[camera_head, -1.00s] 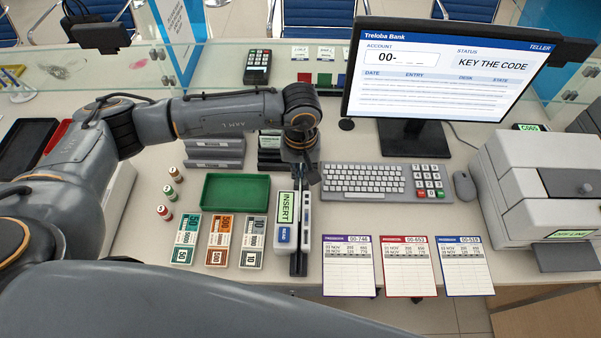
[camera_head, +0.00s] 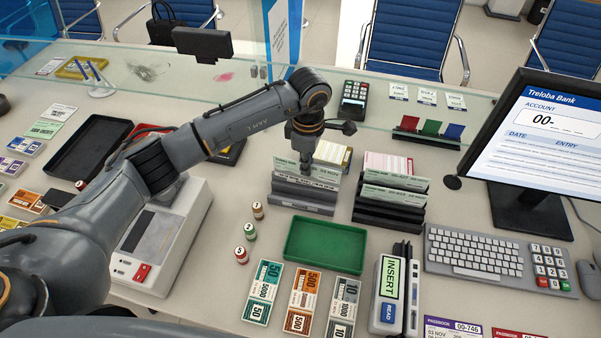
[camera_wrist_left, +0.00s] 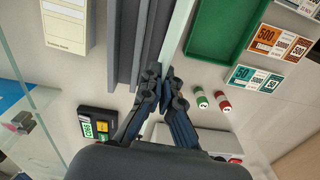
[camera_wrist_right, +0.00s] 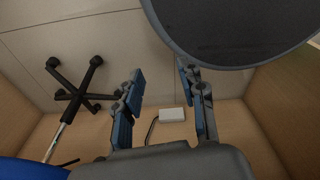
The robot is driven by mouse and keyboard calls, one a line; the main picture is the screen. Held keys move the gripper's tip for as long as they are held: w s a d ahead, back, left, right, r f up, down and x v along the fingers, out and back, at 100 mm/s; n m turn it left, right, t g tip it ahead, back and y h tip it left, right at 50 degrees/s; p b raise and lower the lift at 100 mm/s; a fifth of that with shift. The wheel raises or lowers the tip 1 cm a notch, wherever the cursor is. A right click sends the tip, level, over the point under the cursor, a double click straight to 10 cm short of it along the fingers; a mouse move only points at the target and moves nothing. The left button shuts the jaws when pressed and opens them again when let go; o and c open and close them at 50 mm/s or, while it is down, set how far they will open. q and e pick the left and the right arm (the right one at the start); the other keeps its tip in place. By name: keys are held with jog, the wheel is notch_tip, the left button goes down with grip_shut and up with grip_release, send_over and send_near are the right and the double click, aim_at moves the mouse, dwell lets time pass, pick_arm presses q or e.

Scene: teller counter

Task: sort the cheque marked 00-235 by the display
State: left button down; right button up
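A pale green cheque (camera_head: 326,173) stands upright in the grey slotted rack (camera_head: 300,196), left of centre in the head view. Its print is too small to read surely, and my gripper hides part of it. My left gripper (camera_head: 305,168) points down at its top edge. In the left wrist view the fingers (camera_wrist_left: 162,76) are closed together on the cheque, seen edge-on (camera_wrist_left: 180,35). The display (camera_head: 545,135) shows account "00-" followed by blanks, and its right side is cut off. My right gripper (camera_wrist_right: 160,92) is open and empty, near the floor area below the counter.
A black rack (camera_head: 387,212) with several cheques stands right of the grey one. A green tray (camera_head: 325,245), banknote bundles (camera_head: 302,297) and a reader showing INSERT (camera_head: 388,290) lie in front. A keyboard (camera_head: 474,250) is at the right, stamps (camera_head: 250,231) at the left, a glass screen behind.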

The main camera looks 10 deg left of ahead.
pick_arm(q)
jog(key=shift+n, duration=0.5)
jog(key=shift+w+a+f+b, duration=0.1)
jog(key=shift+a+f+b, duration=0.1)
jog(key=shift+f+b, duration=0.9)
jog(key=shift+w+a+f+b, duration=0.15)
jog(key=shift+f+b, duration=0.5)
jog(key=shift+f, duration=0.9)
jog(key=shift+s+a+f+b, duration=0.1)
jog(key=shift+a+f+b, duration=0.1)
jog(key=shift+f+b, duration=0.9)
jog(key=shift+w+f+b, duration=0.1)
jog(key=shift+f+b, duration=0.4)
jog(key=shift+f, duration=0.5)
pick_arm(e)
notch_tip(320, 180, down, 7)
jog(key=s, duration=0.1)
jog(key=shift+d, duration=0.45)
pick_arm(q)
jog(key=c, duration=2.1)
grip_release()
jog(key=o, duration=0.7)
jog(key=shift+c, duration=0.2)
